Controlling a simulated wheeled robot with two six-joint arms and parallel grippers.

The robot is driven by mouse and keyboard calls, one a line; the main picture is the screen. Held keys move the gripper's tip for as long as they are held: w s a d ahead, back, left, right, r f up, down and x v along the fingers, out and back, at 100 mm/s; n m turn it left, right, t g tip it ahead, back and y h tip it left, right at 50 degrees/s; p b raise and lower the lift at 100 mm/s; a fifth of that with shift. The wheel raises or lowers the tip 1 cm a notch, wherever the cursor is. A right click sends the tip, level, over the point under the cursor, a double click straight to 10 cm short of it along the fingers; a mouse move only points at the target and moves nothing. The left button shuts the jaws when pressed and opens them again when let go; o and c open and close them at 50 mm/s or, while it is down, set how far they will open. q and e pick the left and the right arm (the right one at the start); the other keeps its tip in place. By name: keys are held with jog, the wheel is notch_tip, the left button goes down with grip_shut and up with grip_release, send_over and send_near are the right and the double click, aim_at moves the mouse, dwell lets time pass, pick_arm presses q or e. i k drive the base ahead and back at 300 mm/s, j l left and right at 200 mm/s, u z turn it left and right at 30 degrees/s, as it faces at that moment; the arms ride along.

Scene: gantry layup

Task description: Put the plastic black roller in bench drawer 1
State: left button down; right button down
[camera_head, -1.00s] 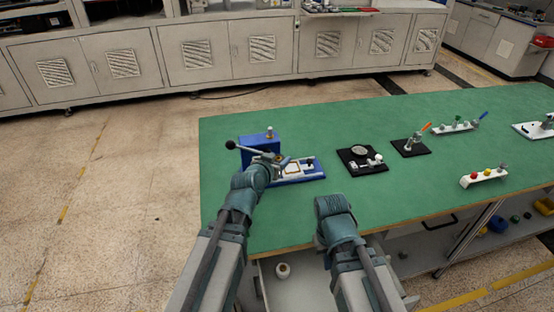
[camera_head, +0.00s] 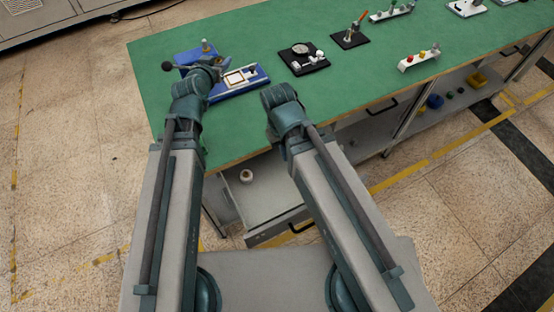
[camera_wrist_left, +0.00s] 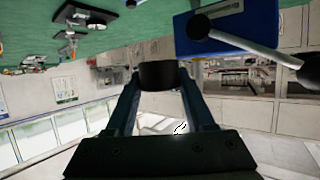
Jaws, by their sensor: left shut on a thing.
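The black roller (camera_wrist_left: 158,75) is a short dark cylinder between the fingertips of my left gripper (camera_wrist_left: 160,88) in the left wrist view. The gripper is shut on it. In the head view my left gripper (camera_head: 212,68) is over the green bench, beside the blue lever device, and my own wrist hides the roller. An open drawer (camera_head: 272,195) sticks out under the bench's front edge, partly behind my right arm. No number on it can be read. My right wrist is at the bench edge and hides its gripper fingers.
A white round item (camera_head: 246,176) lies in the open drawer. The blue device (camera_head: 236,84) has a lever with a black knob (camera_head: 168,66) close to my left gripper. A black plate with a gauge (camera_head: 304,58) and other fixtures stand further right. Green bench top (camera_head: 260,35) lies clear behind.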

aim_at(285, 196)
jog(key=i+l, duration=0.1)
jog(key=l, duration=1.45)
jog(key=i+l, duration=0.15)
jog(key=l, duration=1.4)
jog(key=i+l, duration=0.15)
jog(key=l, duration=0.6)
jog(key=l+u, duration=0.4)
jog(key=u, duration=1.1)
